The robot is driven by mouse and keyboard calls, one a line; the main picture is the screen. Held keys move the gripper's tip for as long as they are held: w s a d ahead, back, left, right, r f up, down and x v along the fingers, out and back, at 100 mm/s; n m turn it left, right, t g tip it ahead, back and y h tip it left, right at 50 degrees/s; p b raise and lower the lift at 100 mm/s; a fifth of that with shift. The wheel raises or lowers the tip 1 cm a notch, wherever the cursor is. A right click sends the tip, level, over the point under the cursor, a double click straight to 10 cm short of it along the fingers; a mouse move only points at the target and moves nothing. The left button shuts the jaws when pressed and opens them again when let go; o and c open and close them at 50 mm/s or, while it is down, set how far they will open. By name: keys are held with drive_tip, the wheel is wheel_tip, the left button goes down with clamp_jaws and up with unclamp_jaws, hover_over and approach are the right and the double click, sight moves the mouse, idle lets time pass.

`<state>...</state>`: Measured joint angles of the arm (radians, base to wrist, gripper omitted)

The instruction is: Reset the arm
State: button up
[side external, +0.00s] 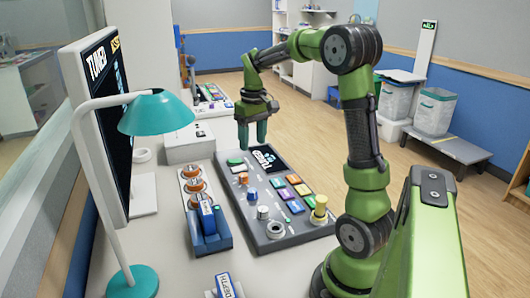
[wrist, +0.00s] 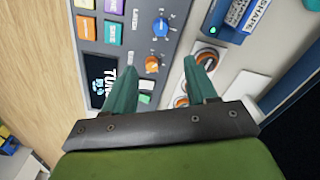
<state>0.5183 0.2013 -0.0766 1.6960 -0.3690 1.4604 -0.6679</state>
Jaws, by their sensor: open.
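My gripper (side external: 253,132) hangs from my green arm above the far end of a dark control panel (side external: 293,232) on the white table. Its teal fingers point down, apart, with nothing seen between them. In the wrist view my gripper (wrist: 163,78) shows its two fingers spread over the panel's edge, near an orange knob (wrist: 153,64) and a blue knob (wrist: 160,28). The fingertips look clear of the panel, though the exact height is hard to tell.
A teal desk lamp (side external: 157,112) and a monitor (side external: 95,110) stand at the left. Orange-topped round parts (side external: 194,185) and a blue holder (side external: 208,225) sit beside the panel. A white box (side external: 190,146) and another panel (side external: 212,97) lie farther back.

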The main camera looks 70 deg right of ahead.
drive_tip(key=s+a+r+t+y, duration=0.1)
drive_tip(key=s+a+t, duration=0.2)
drive_tip(key=a, duration=0.9)
drive_tip(key=s+a+r+t, duration=0.2)
drive_tip(key=s+a+t, duration=0.2)
drive_tip(key=a, duration=0.8)
drive_tip(key=s, duration=0.2)
drive_tip(key=shift+s+a+r+y, duration=0.2)
drive_tip(key=shift+s+y, duration=0.2)
